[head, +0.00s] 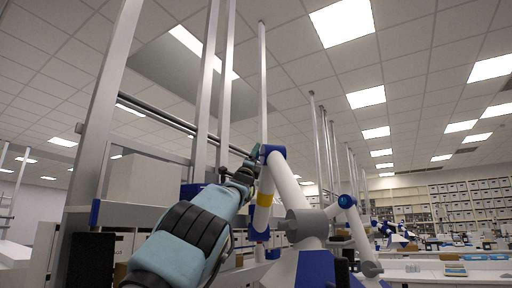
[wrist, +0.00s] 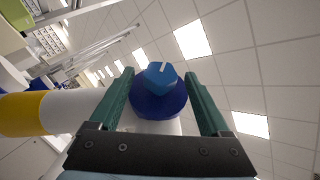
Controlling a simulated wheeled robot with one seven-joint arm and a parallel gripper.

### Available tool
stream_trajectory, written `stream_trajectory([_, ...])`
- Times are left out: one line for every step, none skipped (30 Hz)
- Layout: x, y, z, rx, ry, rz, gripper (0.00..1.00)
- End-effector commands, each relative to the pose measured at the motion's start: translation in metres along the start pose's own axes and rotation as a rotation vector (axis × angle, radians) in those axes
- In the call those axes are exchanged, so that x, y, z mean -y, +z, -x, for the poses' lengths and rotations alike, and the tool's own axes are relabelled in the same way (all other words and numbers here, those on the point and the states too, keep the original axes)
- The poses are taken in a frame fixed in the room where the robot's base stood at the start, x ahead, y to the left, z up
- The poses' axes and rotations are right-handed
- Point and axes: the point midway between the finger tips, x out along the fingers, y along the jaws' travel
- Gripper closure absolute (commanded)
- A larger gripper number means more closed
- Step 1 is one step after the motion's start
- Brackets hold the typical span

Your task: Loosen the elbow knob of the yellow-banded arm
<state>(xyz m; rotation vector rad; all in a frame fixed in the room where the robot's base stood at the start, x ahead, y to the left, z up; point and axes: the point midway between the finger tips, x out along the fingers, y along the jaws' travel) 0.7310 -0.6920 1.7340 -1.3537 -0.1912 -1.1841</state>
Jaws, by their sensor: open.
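The yellow-banded arm (head: 265,220) is a white lamp-like arm with a yellow band and a blue elbow (head: 274,151) at its top. In the wrist view its yellow band (wrist: 22,113) shows at the left. The blue elbow knob (wrist: 160,76), faceted with a pale line on its face, sits on a dark blue round cap (wrist: 158,108). My gripper (wrist: 159,82) is open, with one green finger on each side of the knob; I cannot tell whether either touches it. In the head view my gripper (head: 254,156) is at the left of the elbow, which hides the knob.
Metal uprights (head: 205,90) and a shelf frame stand close on the left. Another white arm with a blue joint (head: 345,201) stands to the right. White benches (head: 450,270) and shelves of boxes (head: 470,200) lie farther right. Space above the elbow is open.

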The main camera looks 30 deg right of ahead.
Motion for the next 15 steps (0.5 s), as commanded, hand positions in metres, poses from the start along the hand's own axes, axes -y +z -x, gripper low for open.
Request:
stream_trajectory([0.0025,0.0011,-0.0077,-0.001,0.001,0.000,0.19])
stream_trajectory([0.0026,0.0010,-0.0095,-0.001,0.000,0.000,0.19])
stream_trajectory([0.0018,0.0009,-0.0114,-0.001,0.001,0.000,0.19])
stream_trajectory([0.0012,0.0008,-0.0125,-0.001,0.001,0.000,0.19])
stream_trajectory([0.0010,0.0007,-0.0136,-0.001,0.001,0.000,0.19])
stream_trajectory([0.0010,0.0008,-0.0148,0.000,0.001,0.000,0.19])
stream_trajectory([0.0009,0.0008,-0.0154,0.000,0.000,0.001,0.19])
stream_trajectory([0.0007,0.0008,-0.0158,0.000,0.000,0.001,0.19])
stream_trajectory([0.0004,0.0007,-0.0162,0.000,0.000,0.001,0.19])
stream_trajectory([0.0002,0.0006,-0.0163,0.000,0.000,0.002,0.19])
stream_trajectory([-0.0001,0.0005,-0.0163,0.000,0.000,0.002,0.19])
stream_trajectory([-0.0003,0.0003,-0.0163,0.000,0.000,0.002,0.19])
stream_trajectory([-0.0004,0.0002,-0.0162,0.000,0.000,0.002,0.19])
stream_trajectory([-0.0005,0.0002,-0.0161,0.000,0.000,0.002,0.19])
stream_trajectory([-0.0006,0.0001,-0.0160,0.000,0.001,0.002,0.19])
